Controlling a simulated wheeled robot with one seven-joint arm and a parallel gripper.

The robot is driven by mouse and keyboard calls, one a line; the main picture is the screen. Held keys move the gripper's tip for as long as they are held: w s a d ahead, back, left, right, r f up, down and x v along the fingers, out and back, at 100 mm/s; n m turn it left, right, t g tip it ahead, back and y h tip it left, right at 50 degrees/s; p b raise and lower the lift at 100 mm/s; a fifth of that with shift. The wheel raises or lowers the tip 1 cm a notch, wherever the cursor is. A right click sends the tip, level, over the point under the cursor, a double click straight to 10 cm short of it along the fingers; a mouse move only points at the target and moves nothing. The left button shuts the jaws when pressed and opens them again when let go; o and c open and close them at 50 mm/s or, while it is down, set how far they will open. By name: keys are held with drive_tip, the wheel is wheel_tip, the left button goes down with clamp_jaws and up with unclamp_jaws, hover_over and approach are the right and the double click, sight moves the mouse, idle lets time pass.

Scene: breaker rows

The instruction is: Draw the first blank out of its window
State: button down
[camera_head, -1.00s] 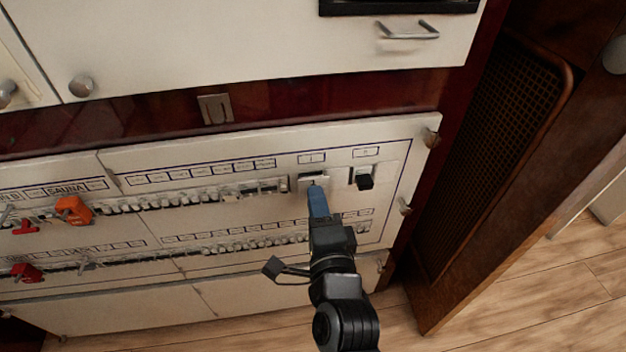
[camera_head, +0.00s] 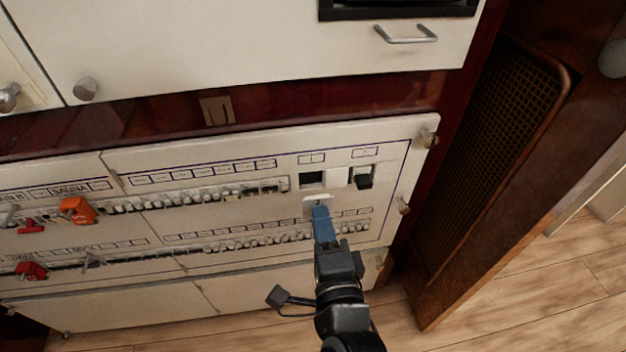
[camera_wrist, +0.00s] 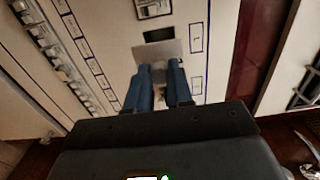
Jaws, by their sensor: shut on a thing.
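The first blank (camera_head: 311,204), a small pale plate, is between the blue fingertips of my gripper (camera_head: 321,212). In the wrist view the blank (camera_wrist: 160,50) spans in front of both fingers (camera_wrist: 164,72), flat face outward. My gripper is shut on it. Its window (camera_head: 312,179) shows as a dark, empty rectangular opening in the panel, just above the blank in the head view. In the wrist view the window (camera_wrist: 158,34) is partly covered by the blank. The blank is apart from the window, in front of the panel.
A row of breakers (camera_head: 200,198) runs to the left, with another row below. Orange (camera_head: 77,209) and red (camera_head: 30,271) handles stick out at the left. Wooden door with grille is at the right.

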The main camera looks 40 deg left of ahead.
drive_tip(key=v, duration=0.4)
idle(0.3)
idle(0.4)
